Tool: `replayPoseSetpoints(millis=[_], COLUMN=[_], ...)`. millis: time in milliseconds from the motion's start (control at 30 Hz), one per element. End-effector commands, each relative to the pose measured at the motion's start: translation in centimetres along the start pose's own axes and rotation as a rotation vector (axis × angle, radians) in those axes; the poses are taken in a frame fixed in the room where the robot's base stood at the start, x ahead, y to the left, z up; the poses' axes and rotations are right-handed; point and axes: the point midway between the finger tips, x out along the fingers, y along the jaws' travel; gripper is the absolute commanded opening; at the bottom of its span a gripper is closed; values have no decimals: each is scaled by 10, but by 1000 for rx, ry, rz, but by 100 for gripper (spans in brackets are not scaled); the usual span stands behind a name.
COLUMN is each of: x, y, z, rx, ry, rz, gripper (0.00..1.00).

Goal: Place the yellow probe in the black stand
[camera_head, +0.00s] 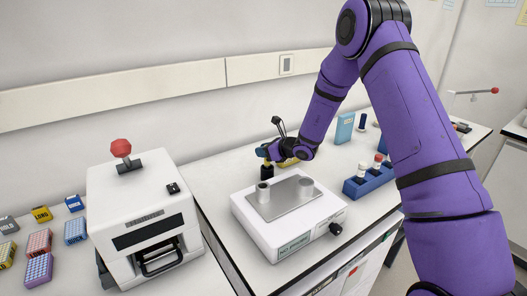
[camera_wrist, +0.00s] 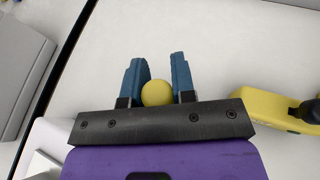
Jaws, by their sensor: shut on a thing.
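My gripper (camera_head: 265,154) is at the back of the bench, behind the white plate instrument. In the wrist view its two blue fingers (camera_wrist: 160,80) are shut on the yellow probe (camera_wrist: 157,93), which shows as a round yellow top between them. A dark upright piece (camera_head: 267,171) shows directly below my gripper in the head view. I cannot tell whether it is the black stand or the lower part of the probe. The probe's lower end is hidden in the wrist view.
A yellow item with a black part (camera_wrist: 272,108) lies right of my gripper. The white plate instrument (camera_head: 290,235) stands in front, bearing small cylinders. A blue rack (camera_head: 368,183) is to the right, and a white thermal cycler (camera_head: 140,215) is to the left.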

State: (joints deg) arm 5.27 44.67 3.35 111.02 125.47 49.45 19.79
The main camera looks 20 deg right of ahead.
Motion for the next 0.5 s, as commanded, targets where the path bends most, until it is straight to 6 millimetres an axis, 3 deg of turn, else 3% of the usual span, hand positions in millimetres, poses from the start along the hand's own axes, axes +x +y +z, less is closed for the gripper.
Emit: replayPoseSetpoints(millis=[333,367,467,500], x=[1,1,1,1], y=[0,0,0,0], z=[-3,-3,-3,-3], rx=[-1,-1,-1,-1], ry=[0,0,0,0], rz=[0,0,-1,-1], gripper=[0,27,50,50])
